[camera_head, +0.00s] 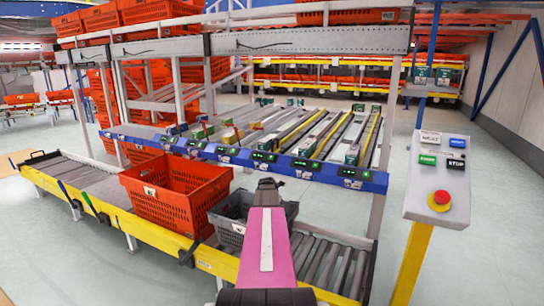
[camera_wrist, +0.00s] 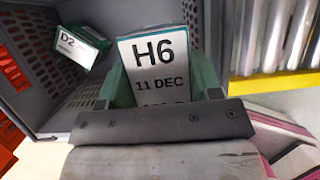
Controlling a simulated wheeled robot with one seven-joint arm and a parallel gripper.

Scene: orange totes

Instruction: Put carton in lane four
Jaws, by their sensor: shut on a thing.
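My gripper (camera_wrist: 160,100) is shut on a carton (camera_wrist: 155,60) with green sides and a white label reading "H6" and "11 DEC". The held carton is over or inside the grey tote (camera_wrist: 110,12); I cannot tell how high. A second green carton (camera_wrist: 82,46) with a "D2" label lies tilted in the tote. In the head view my pink arm reaches over the grey tote (camera_head: 231,237) and hides the held carton. Beyond the tote, the sloped lanes (camera_head: 325,130) end at a blue front rail (camera_head: 215,152) with small green-lit displays. I cannot read which lane is four.
An orange tote (camera_head: 160,200) stands left of the grey tote on the roller conveyor (camera_head: 75,175). A control panel (camera_head: 440,175) with a red button stands at right. A grey overhead beam (camera_head: 250,42) crosses above the lanes. Several lanes hold small cartons.

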